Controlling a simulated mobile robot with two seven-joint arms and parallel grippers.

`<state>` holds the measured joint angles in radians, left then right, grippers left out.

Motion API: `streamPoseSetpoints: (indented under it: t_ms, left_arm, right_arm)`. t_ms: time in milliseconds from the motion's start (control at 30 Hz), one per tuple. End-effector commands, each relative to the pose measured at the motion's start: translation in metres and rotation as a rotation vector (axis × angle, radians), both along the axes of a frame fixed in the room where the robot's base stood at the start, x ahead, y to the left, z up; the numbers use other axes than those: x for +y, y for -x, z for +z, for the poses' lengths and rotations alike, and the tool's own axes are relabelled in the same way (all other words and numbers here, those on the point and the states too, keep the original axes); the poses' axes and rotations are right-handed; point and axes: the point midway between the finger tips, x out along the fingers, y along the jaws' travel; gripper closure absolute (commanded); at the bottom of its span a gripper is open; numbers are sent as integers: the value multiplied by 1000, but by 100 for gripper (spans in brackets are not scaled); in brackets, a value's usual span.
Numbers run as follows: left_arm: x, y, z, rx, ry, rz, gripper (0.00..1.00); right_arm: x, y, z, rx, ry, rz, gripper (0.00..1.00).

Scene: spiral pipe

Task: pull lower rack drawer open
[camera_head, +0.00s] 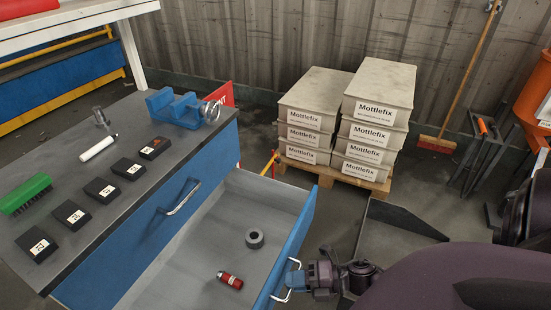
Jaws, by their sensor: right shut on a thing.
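The lower drawer (300,228) of the blue rack stands pulled out, its grey inside showing. A dark ring (254,238) and a small red cylinder (230,280) lie in it. My right gripper (293,281) is at the drawer front's metal handle (284,298), shut on it; my arm reaches it from the right. The upper drawer (140,240), with its own handle (180,198), is closed. My left gripper is not in view.
Stacked Mottlefix boxes (365,120) stand on a pallet behind. A broom (465,75) leans on the wall.

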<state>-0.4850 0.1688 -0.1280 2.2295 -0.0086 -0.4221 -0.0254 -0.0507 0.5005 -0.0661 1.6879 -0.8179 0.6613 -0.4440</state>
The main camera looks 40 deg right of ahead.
Motion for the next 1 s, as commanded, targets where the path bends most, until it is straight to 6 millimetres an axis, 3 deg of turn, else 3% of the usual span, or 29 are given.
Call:
streamPoseSetpoints:
  t_ms: [233,667,700,833,1000]
  left_arm:
    - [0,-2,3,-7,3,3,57]
    - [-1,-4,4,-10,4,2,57]
    - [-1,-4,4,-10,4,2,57]
    - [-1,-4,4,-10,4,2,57]
    - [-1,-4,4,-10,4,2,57]
  right_arm:
    - [-7,18,1,-2,-1,0,100]
    - [-8,20,1,-2,-1,0,100]
    - [-8,20,1,-2,-1,0,84]
    - [-8,20,1,-2,-1,0,64]
    - [-8,20,0,-1,0,0,64]
